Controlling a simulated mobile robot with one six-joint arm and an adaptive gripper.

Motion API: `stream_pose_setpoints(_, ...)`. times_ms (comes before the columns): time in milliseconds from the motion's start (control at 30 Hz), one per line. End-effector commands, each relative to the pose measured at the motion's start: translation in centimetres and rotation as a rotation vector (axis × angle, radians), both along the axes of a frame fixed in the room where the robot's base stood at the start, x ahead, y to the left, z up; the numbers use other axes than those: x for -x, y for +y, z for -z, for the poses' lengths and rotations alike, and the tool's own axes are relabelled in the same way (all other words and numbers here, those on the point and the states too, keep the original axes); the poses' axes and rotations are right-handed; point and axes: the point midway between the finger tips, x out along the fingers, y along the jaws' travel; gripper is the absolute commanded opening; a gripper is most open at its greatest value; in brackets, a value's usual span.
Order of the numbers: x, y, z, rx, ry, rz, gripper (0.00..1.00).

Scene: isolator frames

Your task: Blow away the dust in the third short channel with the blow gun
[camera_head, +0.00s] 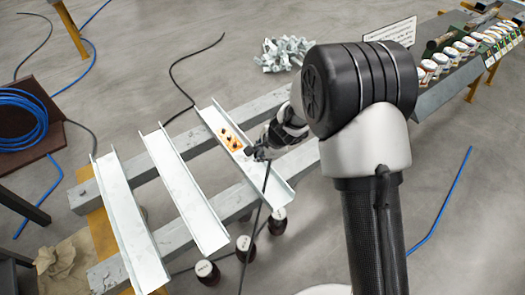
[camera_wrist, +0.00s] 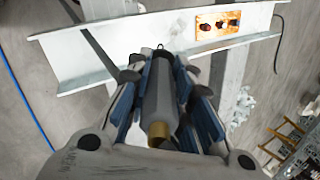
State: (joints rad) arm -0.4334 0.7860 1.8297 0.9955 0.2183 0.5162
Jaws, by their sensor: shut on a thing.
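Three pale metal channels lie side by side across two beams in the head view. The third channel (camera_head: 212,117) is the rightmost and also crosses the top of the wrist view (camera_wrist: 130,40). An orange-brown patch with dark round spots (camera_head: 230,137) lies on its floor; the wrist view shows it at upper right (camera_wrist: 218,30). I cannot make out loose dust. My gripper (camera_head: 264,148) is beside the channel's right side, close to the patch. In the wrist view my gripper (camera_wrist: 163,72) is shut on the grey blow gun (camera_wrist: 158,92), which has a brass end.
The first channel (camera_head: 127,220) and second channel (camera_head: 183,190) lie to the left. A dark hose (camera_head: 257,212) runs down past the third channel. Dark jars with white lids (camera_head: 207,272) stand below. A pile of metal pieces (camera_head: 285,54) lies behind.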

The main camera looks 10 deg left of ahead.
Motion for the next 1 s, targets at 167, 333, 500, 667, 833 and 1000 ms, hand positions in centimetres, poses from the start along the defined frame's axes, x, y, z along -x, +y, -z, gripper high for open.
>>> stream_pose_setpoints(167, -0.5, 0.7, 1.9, 0.0, 0.0, -0.001, 0.0)
stream_pose_setpoints(333, -1.0, 1.2, 3.4, 0.0, 0.0, -0.001, 0.0)
stream_pose_setpoints(500, -1.4, 1.7, 4.6, -0.001, 0.0, -0.001, 0.0)
stream_pose_setpoints(667, -1.6, 1.9, 5.2, -0.001, -0.001, 0.0, 0.0)
stream_pose_setpoints(833, -1.7, 2.0, 5.4, 0.0, 0.0, 0.0, 0.0)
stream_pose_setpoints(1000, -1.7, 2.0, 5.3, -0.001, -0.001, 0.0, 0.0)
